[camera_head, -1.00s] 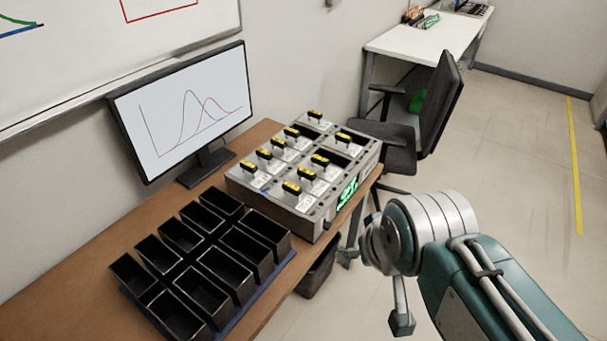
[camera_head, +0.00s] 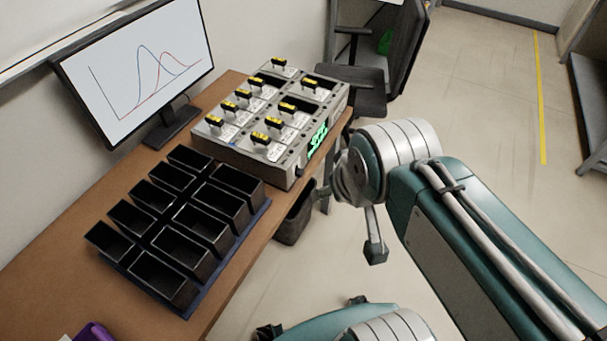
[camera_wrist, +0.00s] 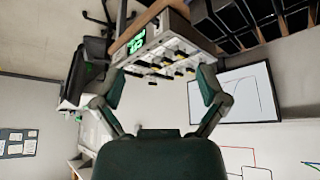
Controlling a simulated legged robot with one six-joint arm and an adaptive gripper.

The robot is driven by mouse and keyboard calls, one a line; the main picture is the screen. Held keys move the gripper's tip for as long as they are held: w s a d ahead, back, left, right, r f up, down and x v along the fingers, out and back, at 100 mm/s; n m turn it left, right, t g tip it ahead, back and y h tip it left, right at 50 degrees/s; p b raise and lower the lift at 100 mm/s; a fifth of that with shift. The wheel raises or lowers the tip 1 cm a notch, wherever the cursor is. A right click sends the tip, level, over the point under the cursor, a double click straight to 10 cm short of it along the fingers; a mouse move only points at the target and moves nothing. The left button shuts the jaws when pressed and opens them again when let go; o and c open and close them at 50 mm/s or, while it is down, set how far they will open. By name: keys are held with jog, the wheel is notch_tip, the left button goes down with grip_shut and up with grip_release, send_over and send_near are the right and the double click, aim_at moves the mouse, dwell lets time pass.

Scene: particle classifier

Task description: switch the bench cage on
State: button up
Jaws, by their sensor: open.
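No thing in view is plainly marked as the bench cage. The likeliest is a grey metal box (camera_head: 239,153) on the brown bench, with several yellow-topped black pieces standing in pale slots on top. A green lit display (camera_head: 318,139) glows on its front side. In the wrist view the box (camera_wrist: 150,61) is upside down, with its green display (camera_wrist: 136,43) lit. My gripper (camera_wrist: 160,72) is open and empty, its two fingers spread apart with the box beyond them.
A dark tray of several black bins (camera_head: 183,253) sits on the bench (camera_head: 55,247) in front of the box. A monitor (camera_head: 140,65) with curves stands behind. A black chair (camera_head: 400,55) is beyond the bench. A purple thing (camera_head: 94,332) shows at lower left. Floor at right is open.

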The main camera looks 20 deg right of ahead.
jog(key=shift+w+f, duration=0.1)
jog(key=shift+f, duration=0.05)
jog(key=c, duration=0.5)
jog(key=shift+w+f+m+g, duration=0.25)
jog(key=shift+f+m+g, duration=0.05)
grip_shut()
jog(key=w+a+f+m+g+y, duration=0.1)
jog(key=w+f+m+g+y, duration=0.2)
jog(key=w+f+m+y, duration=0.8)
jog(key=w+d+f+m+t, duration=0.4)
jog(key=f+m, duration=0.3)
jog(key=f, duration=0.2)
jog(key=w+d+f+m+t+h, duration=0.1)
jog(key=w+d+f+m+t, duration=0.3)
jog(key=w+d+f+m, duration=0.2)
notch_tip(320, 180, down, 4)
jog(key=shift+d+r+m, duration=0.1)
jog(key=shift+d+m, duration=0.5)
jog(key=shift+m, duration=0.6)
